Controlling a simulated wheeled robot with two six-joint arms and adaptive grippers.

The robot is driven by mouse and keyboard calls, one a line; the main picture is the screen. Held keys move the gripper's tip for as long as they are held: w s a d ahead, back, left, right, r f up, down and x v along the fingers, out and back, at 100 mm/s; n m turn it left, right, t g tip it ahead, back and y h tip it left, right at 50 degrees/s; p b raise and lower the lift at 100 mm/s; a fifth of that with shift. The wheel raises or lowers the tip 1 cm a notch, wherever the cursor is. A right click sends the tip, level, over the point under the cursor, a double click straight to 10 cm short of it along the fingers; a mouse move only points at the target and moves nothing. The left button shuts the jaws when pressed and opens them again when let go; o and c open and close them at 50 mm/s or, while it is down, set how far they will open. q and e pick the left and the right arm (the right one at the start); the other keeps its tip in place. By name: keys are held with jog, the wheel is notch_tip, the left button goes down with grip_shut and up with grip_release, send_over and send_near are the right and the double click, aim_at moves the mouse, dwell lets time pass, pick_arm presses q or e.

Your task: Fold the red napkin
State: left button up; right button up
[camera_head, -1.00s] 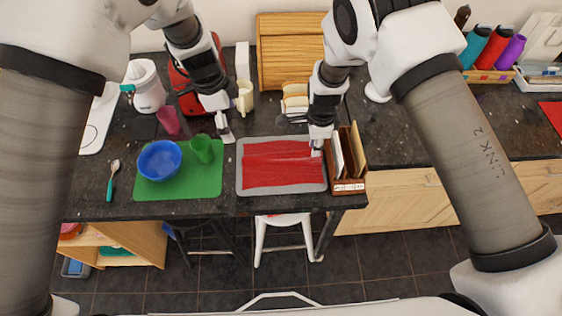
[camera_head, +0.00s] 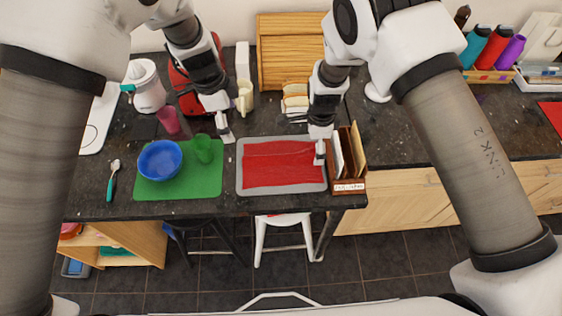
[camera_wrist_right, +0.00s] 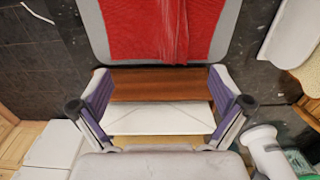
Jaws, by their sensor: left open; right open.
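The red napkin (camera_head: 280,172) lies on a grey mat (camera_head: 241,186) at the counter's front edge, with a line running across its upper part. Its near part looks smooth; I cannot tell how many layers lie there. In the right wrist view the napkin (camera_wrist_right: 150,28) shows at the top with ridges on it. My left gripper (camera_head: 227,137) is open and empty, just off the mat's upper left corner. My right gripper (camera_head: 320,159) is open near the napkin's right edge; its spread fingers (camera_wrist_right: 160,105) show in the wrist view with no cloth between them.
A wooden holder with upright cards (camera_head: 348,184) stands close to the mat's right side. A green mat (camera_head: 180,187) with a blue bowl (camera_head: 159,159) and green cup (camera_head: 204,149) lies to the left. A cream cup (camera_head: 244,98) and bread (camera_head: 295,98) stand behind.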

jog(key=shift+r, duration=2.75)
jog(key=shift+r, duration=0.1)
notch_tip(320, 180, up, 7)
jog(key=shift+r, duration=0.15)
